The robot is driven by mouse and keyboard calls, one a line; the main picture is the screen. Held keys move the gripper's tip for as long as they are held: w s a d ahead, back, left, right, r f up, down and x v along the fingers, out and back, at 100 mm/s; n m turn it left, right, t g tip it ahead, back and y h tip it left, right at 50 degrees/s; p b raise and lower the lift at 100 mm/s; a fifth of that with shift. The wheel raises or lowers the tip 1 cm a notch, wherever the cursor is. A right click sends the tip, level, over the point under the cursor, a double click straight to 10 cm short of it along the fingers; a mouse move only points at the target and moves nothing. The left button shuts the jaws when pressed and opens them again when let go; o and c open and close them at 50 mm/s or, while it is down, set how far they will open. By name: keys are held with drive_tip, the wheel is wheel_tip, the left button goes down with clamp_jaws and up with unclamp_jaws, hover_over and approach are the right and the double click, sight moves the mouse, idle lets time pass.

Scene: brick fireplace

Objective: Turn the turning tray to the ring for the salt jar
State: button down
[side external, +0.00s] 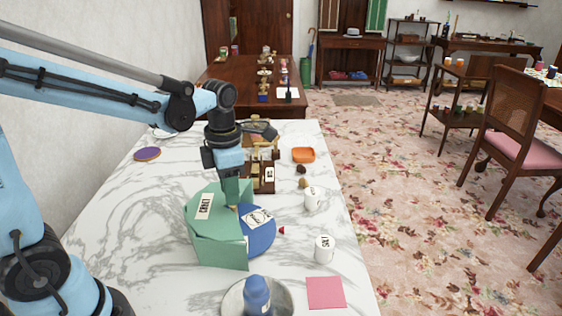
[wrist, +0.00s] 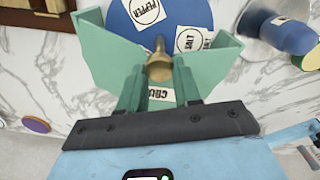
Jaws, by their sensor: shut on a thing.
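The turning tray is a blue disc (side external: 262,238) with white labels, standing partly inside a green folded housing (side external: 205,238) on the marble table. In the wrist view the disc (wrist: 120,22) shows a PEPPER label and a SALT label near the housing's opening. A brass knob (wrist: 159,66) stands at the housing's open side, between my fingertips. My gripper (side external: 234,203) is shut on this knob, above the housing. A white jar marked SALT (side external: 324,250) stands upright to the right of the tray, apart from it. The part of the disc inside the housing is hidden.
Another white jar (side external: 312,200) stands behind the salt jar. A pink square (side external: 325,292) and a plate with a blue object (side external: 258,295) lie in front. A wooden rack (side external: 265,178) and an orange dish (side external: 303,155) are behind. Marble on the left is mostly clear.

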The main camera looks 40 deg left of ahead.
drive_tip(key=shift+n, duration=1.5)
drive_tip(key=c, duration=0.8)
unclamp_jaws()
drive_tip(key=shift+r, duration=0.1)
wheel_tip(320, 180, up, 12)
drive_tip(key=shift+f, duration=0.1)
